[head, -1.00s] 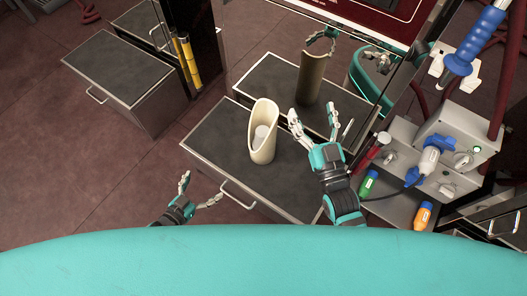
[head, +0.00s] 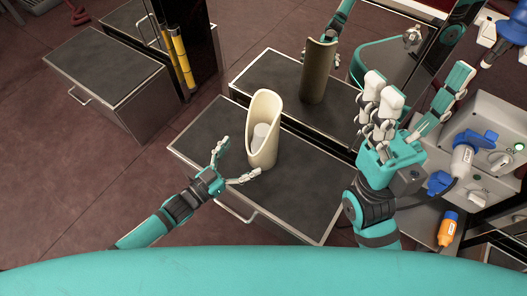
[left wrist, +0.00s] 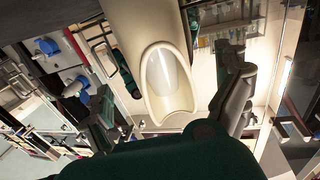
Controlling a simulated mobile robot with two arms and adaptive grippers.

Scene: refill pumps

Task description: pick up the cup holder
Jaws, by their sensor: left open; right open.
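The cup holder (head: 262,152) is a cream tube with a slanted open top. It stands upright on a dark-topped cabinet, with a pale cylinder (head: 261,133) inside it. My left gripper (head: 238,160) is open and empty, just left of the cup holder, with its fingers pointing towards it. In the left wrist view the cup holder (left wrist: 145,28) lies ahead between the spread fingers of my left gripper (left wrist: 170,108). I cannot tell whether any finger touches it. My right gripper (head: 420,98) is open and empty, raised to the right of the cabinet.
The cabinet (head: 215,140) has bare top around the cup holder. Behind it a shiny panel shows a darker reflected tube (head: 319,72). A grey unit with blue plugs (head: 470,150) and an orange connector (head: 447,228) is at right. Another low cabinet (head: 100,65) stands at left.

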